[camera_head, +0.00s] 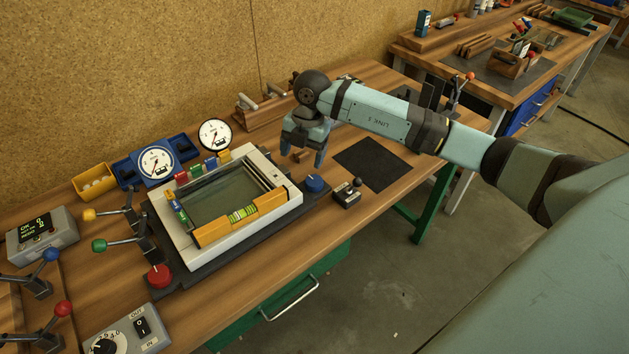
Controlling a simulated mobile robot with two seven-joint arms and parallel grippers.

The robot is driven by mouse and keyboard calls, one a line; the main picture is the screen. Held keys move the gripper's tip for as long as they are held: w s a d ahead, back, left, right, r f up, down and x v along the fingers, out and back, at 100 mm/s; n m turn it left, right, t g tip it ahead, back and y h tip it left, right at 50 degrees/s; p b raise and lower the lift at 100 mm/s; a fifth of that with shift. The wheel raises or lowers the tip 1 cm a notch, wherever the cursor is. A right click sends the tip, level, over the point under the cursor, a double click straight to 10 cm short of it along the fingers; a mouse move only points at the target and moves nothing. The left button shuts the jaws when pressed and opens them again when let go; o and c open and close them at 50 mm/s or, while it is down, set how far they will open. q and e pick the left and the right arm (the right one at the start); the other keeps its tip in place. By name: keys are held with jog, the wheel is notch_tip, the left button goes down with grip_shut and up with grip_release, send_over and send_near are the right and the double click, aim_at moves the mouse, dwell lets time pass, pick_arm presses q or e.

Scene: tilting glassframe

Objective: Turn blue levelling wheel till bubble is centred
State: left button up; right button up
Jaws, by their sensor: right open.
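The blue levelling wheel (315,183) sits at the right corner of the black base under the tilting glass frame (292,187). A yellow spirit level with a green vial (243,212) lies along the frame's front edge; the bubble is too small to place surely. A second level with a green vial (180,212) lies along the left edge. A red wheel (159,275) is at the base's front left corner. My right gripper (304,161) is open and empty, pointing down above and behind the blue wheel, apart from it. My left gripper is not in view.
A small box with a black knob (347,194) stands right of the blue wheel, near a black mat (372,165). Levers with yellow (90,214) and green (99,245) knobs stand left of the frame. Dial gauges (215,134) stand behind it.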

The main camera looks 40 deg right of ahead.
aim_at(314, 180)
jog(key=w+d+r+m+h, duration=0.1)
jog(key=d+h, duration=0.1)
jog(key=d, duration=0.2)
notch_tip(314, 180, down, 13)
jog(key=shift+f+p, duration=0.15)
jog(key=shift+p, duration=0.8)
jog(key=c, duration=0.9)
